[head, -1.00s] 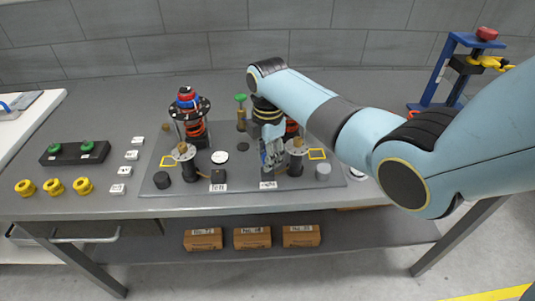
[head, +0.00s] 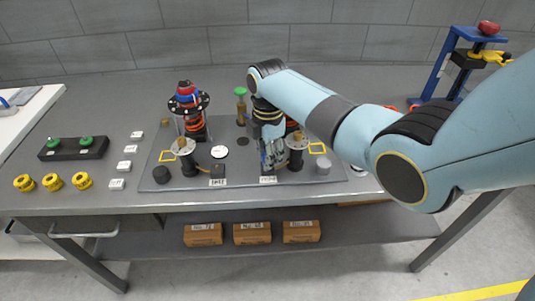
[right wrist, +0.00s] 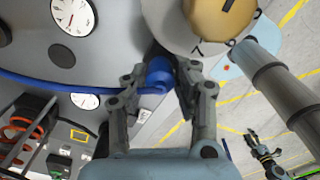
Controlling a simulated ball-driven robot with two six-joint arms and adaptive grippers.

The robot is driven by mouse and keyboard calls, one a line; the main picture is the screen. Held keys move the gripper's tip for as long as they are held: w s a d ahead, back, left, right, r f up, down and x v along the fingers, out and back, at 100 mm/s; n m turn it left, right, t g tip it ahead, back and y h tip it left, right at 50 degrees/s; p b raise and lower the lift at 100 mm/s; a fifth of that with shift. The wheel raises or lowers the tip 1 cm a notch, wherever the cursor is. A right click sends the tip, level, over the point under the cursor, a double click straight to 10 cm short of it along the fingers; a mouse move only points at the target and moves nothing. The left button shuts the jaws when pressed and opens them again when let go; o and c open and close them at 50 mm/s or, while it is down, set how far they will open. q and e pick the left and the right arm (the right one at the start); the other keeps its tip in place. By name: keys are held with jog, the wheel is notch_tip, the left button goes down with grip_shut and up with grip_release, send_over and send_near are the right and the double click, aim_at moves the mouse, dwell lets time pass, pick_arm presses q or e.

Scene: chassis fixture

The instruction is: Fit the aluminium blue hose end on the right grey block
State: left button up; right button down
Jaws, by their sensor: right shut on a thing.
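My right gripper (head: 271,163) is low over the bench plate, beside the "right" label (head: 268,180). In the right wrist view my right gripper (right wrist: 160,92) is shut on the blue hose end (right wrist: 158,70). A blue hose (right wrist: 60,92) runs from it to the left. The right grey block is hidden by the gripper in the head view, so I cannot tell whether the hose end touches it. A small dark gripper (right wrist: 264,150), perhaps my left one, shows at lower right in the wrist view.
A brass-topped post (head: 296,143) stands close right of the gripper, and a grey cap (head: 323,166) beyond it. A strut unit with a red-blue top (head: 188,105) stands at left. Yellow knobs (head: 52,182) and a black tray (head: 75,149) lie farther left.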

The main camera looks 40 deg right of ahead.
jog(key=shift+p, duration=0.4)
dwell(0.3)
jog(key=shift+f, duration=0.25)
jog(key=shift+p, duration=0.4)
dwell(0.4)
jog(key=shift+f, duration=0.15)
dwell(0.4)
jog(key=c, duration=1)
grip_release()
jog(key=shift+o, duration=0.2)
